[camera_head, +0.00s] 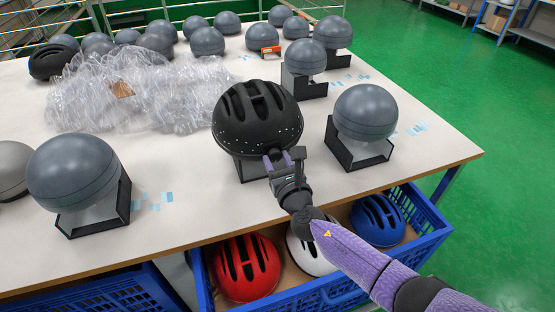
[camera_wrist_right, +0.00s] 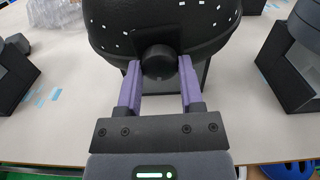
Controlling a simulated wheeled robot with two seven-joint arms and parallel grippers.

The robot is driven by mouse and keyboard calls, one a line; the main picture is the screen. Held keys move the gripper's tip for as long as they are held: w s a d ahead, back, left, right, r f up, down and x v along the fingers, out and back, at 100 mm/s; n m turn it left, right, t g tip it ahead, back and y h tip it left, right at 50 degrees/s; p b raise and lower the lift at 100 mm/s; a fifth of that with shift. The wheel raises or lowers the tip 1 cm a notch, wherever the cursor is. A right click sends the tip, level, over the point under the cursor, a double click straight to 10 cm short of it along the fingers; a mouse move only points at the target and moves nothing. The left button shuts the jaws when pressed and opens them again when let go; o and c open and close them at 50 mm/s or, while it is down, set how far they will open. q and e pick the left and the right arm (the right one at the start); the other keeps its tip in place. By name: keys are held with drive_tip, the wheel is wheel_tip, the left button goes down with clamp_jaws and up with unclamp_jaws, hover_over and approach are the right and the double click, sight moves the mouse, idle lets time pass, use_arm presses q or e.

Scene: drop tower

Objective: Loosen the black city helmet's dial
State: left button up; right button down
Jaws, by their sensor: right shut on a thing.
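The black city helmet (camera_head: 257,115) sits on a dark stand near the middle of the table, with vents on top and small white marks along its rim. Its round black dial (camera_wrist_right: 158,61) shows at the lower edge of the helmet in the right wrist view. My right gripper (camera_head: 284,158) reaches to the helmet's near side, and its purple fingers (camera_wrist_right: 159,78) are shut on the dial, one on each side. The helmet hides part of its stand. My left gripper is not in view.
Grey domes on dark stands stand left (camera_head: 73,172) and right (camera_head: 364,112) of the helmet. Clear plastic wrap (camera_head: 140,90) lies behind left. A blue crate (camera_head: 434,222) below the table edge holds red (camera_head: 245,266), white and blue (camera_head: 377,220) helmets.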

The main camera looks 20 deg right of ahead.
drive_tip(key=shift+n, duration=0.3)
idle(0.7)
drive_tip(key=shift+c, duration=1.1)
unclamp_jaws()
drive_tip(key=shift+s, duration=0.15)
drive_tip(key=s+p, duration=0.3)
drive_tip(key=s, duration=0.6)
drive_tip(key=shift+s+d, duration=0.2)
drive_tip(key=shift+s, duration=0.15)
